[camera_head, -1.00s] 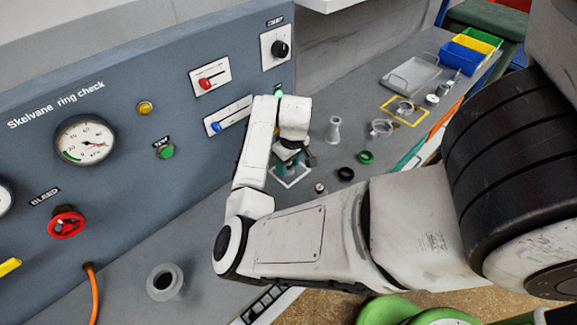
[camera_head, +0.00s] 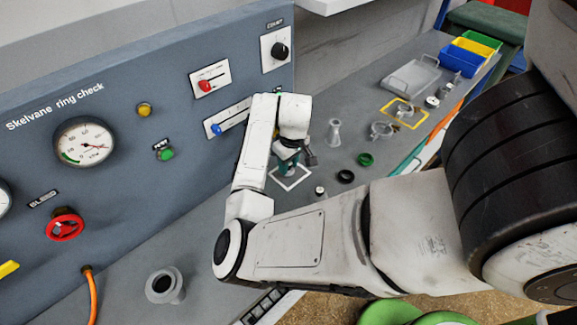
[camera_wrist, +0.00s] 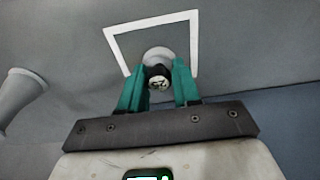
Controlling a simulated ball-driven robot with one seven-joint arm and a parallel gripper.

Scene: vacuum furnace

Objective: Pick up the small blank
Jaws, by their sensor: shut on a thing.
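My gripper (camera_wrist: 159,88) has teal fingers and is shut on a small dark round piece with a pale numbered face (camera_wrist: 159,80), which I take as the small blank. A grey round part (camera_wrist: 158,53) shows just behind it, inside a white square outline on the bench (camera_wrist: 150,23). I cannot tell whether the two touch. In the head view my gripper (camera_head: 288,164) is at the white outline (camera_head: 304,180); my arm mostly hides the piece there.
Near my gripper stand a grey flared tube (camera_head: 334,132), a small dark piece with a pale top (camera_head: 320,191), a black ring (camera_head: 346,176) and a green ring (camera_head: 366,159). The control panel (camera_head: 120,110) rises at the left. A grey flanged port (camera_head: 165,285) stands at front left.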

